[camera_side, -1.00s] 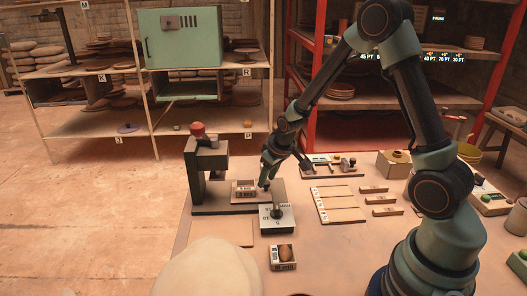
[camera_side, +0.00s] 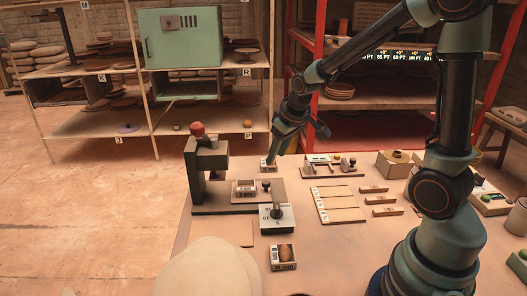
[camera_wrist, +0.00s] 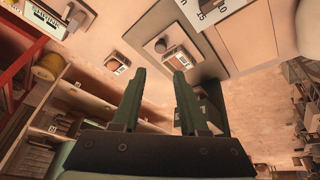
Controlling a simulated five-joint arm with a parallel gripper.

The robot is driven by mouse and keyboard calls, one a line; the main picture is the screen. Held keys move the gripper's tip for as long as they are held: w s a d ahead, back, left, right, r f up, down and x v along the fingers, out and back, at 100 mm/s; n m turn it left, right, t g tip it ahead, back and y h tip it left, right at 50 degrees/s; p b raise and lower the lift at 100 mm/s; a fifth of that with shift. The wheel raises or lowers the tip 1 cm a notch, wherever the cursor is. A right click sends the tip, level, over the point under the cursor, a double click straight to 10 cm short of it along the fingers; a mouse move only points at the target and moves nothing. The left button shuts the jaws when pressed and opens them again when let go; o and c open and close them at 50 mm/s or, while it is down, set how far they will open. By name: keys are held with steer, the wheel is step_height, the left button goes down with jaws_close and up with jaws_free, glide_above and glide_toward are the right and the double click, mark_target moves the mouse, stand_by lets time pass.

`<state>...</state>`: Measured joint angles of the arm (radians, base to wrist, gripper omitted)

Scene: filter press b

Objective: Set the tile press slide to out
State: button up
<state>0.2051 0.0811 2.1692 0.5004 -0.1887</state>
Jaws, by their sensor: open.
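The tile press (camera_side: 194,172) is a dark green upright frame with a red knob on top. Its slide carries a labelled tile (camera_side: 246,187), to the right of the press head and clear of it. A small dark slide knob (camera_side: 266,184) stands at the right of the tile. The wrist view shows the slide knob (camera_wrist: 160,45) and the tile (camera_wrist: 176,58) beyond my fingertips. My gripper (camera_side: 296,147) is open and empty, above and behind the slide, apart from the knob. The wrist view shows both fingers (camera_wrist: 160,72) spread with nothing between them.
A small labelled box (camera_side: 268,166) stands behind the press base, close to my gripper. A lever box (camera_side: 277,219) stands in front of the slide. A boxed brown item (camera_side: 283,257) is nearer. Slats (camera_side: 337,205) and a small fixture (camera_side: 330,167) lie to the right.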

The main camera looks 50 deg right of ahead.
steer(key=g+y, duration=0.1)
steer(key=g, duration=0.3)
glide_toward(266, 182)
step_height(266, 182, down, 8)
steer(key=shift+w+f, duration=0.1)
steer(key=shift+f, duration=0.15)
stand_by(0.7)
jaws_close()
stand_by(1.4)
